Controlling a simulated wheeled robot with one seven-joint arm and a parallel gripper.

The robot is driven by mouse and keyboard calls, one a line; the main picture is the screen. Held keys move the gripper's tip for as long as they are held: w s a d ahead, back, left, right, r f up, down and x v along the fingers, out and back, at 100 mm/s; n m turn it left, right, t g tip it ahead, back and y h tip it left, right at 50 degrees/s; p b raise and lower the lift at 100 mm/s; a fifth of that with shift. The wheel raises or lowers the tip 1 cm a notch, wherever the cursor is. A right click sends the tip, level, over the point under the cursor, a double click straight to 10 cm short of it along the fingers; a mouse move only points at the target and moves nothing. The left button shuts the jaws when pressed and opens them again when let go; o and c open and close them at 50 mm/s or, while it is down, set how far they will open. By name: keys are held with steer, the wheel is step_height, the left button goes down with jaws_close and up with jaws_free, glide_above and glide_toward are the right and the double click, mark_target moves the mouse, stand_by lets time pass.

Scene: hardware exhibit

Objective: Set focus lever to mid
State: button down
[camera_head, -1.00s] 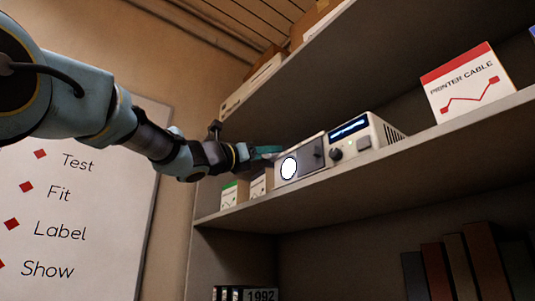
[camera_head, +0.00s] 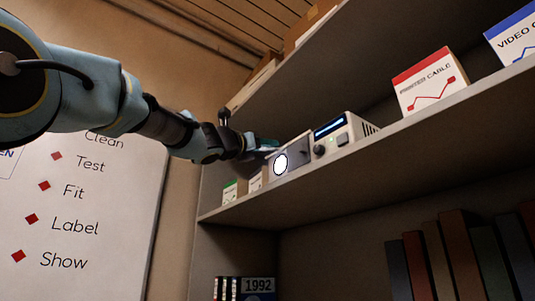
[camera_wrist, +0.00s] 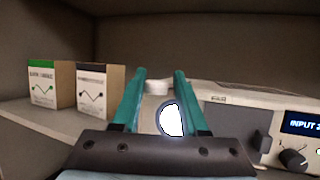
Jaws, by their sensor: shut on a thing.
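A projector-like unit (camera_head: 296,158) with a bright white round lens stands on the upper shelf. The lens also shows in the wrist view (camera_wrist: 171,120), just behind the right finger. My gripper (camera_head: 268,146) is at the unit's left end, above and beside the lens. In the wrist view its two teal fingers (camera_wrist: 158,84) are closed on a small pale cap (camera_wrist: 157,87), which looks like the focus lever. The lever's base and any position marks are hidden or too small to read.
A display and a dark knob (camera_wrist: 293,158) are on the front to the right. Two small boxes (camera_wrist: 42,84) stand left of the fingers. A printer cable box (camera_head: 430,82) stands farther right. The shelf above (camera_head: 300,70) limits height; the shelf's front edge is below.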

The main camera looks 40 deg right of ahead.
steer(key=shift+s+f+b, duration=0.25)
steer(key=shift+s+b, duration=0.05)
steer(key=shift+s, duration=0.25)
steer(key=shift+s+f+b, duration=0.2)
steer(key=shift+s+b, duration=0.05)
steer(key=shift+s, duration=0.25)
steer(key=c, duration=0.8)
jaws_free()
steer(key=shift+d, duration=0.25)
steer(key=o, duration=0.4)
steer(key=shift+a+r, duration=0.15)
steer(key=shift+r, duration=0.05)
steer(key=shift+a, duration=0.1)
steer(key=b+v, duration=0.4)
steer(key=v, duration=0.6)
steer(key=shift+s+a, duration=0.1)
steer(key=shift+a, duration=0.25)
